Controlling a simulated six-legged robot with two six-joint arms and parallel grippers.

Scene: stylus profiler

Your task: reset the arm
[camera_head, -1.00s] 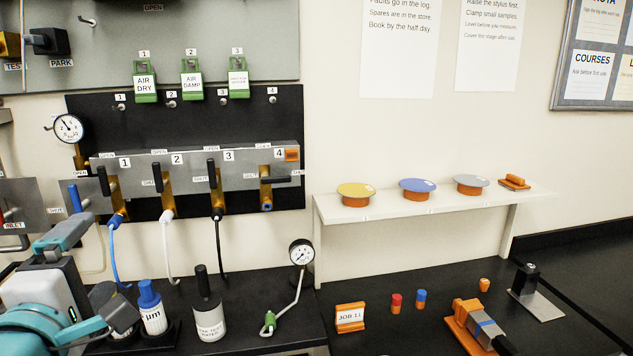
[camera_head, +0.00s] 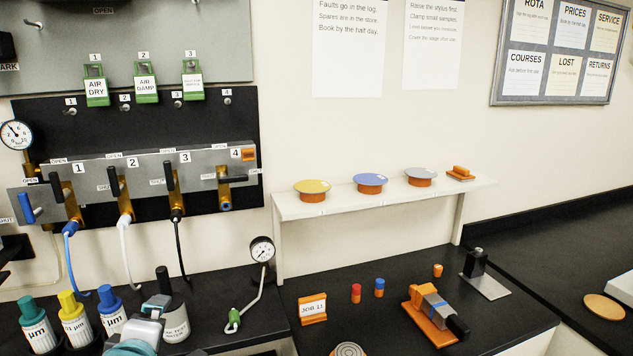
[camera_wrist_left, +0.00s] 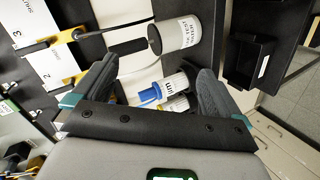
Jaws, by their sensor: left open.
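My left gripper (camera_wrist_left: 157,78) is open in the left wrist view, with nothing between its dark fingers. Beyond them are a white bottle with a black top (camera_wrist_left: 178,37) and a blue-capped bottle (camera_wrist_left: 174,88). In the head view, my left arm (camera_head: 135,345) shows at the bottom left, in front of the bottles; its fingers are mostly cut off or hidden there. My right gripper is not in view. No part is labelled as the arm to reset. An orange-based device with a grey block and black end (camera_head: 430,312) sits on the right bench.
A valve panel (camera_head: 140,172) with several levers and hoses is at left. A gauge (camera_head: 262,250) on a bent tube stands beside the bottles. A white shelf (camera_head: 385,200) holds coloured discs. A JOB 11 sign (camera_head: 312,309) and a black post on a metal plate (camera_head: 487,287) are on the bench.

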